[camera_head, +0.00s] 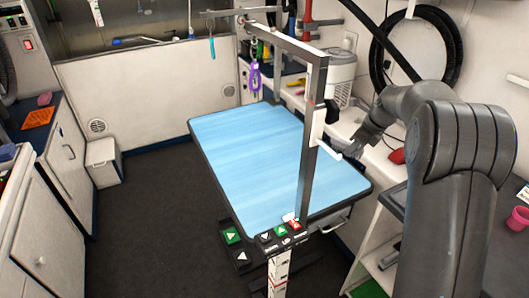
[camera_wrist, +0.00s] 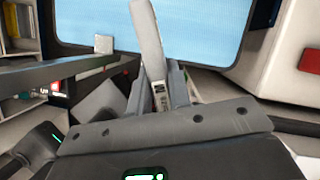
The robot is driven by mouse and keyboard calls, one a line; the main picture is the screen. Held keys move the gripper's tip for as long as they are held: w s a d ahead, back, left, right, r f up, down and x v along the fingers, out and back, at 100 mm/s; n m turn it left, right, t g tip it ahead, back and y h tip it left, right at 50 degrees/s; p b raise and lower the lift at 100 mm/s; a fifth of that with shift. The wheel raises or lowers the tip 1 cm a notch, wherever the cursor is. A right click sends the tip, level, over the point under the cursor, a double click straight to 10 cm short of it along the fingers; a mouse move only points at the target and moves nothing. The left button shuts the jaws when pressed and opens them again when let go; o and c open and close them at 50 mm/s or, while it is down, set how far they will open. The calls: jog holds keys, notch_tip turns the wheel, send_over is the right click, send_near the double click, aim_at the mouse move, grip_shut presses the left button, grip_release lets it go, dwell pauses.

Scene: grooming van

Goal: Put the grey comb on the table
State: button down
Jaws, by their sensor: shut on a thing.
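My gripper (camera_wrist: 165,92) is shut on the grey comb (camera_wrist: 147,35), which sticks out beyond the fingertips in the wrist view. The table (camera_head: 245,140) has a light blue top and a dark rim; its top also shows in the wrist view (camera_wrist: 215,28), beyond the comb. In the head view my gripper (camera_head: 352,153) is at the table's right edge, beside the upright post. A pale strip by the fingertips there may be the comb, but it is partly lost against the post. I cannot tell the comb's height over the table.
A grey post (camera_head: 309,140) with an overhead arm rises at the table's near right side. A purple tool (camera_head: 255,78) hangs over the far end. A white shelf unit runs along the right wall. The blue top looks clear.

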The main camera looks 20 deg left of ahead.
notch_tip(320, 180, down, 12)
jog(key=r, duration=0.1)
jog(key=w+a+f, duration=0.1)
jog(key=a+f, duration=0.1)
jog(key=a, duration=0.1)
jog(key=w+a+f, duration=0.1)
jog(key=a+f, duration=0.1)
jog(key=a, duration=0.2)
jog(key=a+f, duration=0.3)
jog(key=a, duration=0.1)
jog(key=shift+w+a+f, duration=0.1)
jog(key=shift+w+a, duration=0.05)
jog(key=shift+w, duration=0.25)
jog(key=shift+f, duration=2)
jog(key=shift+f, duration=0.1)
jog(key=c, duration=1.3)
grip_release()
jog(key=shift+c, duration=0.2)
jog(key=v, duration=1.2)
jog(key=shift+s, duration=0.1)
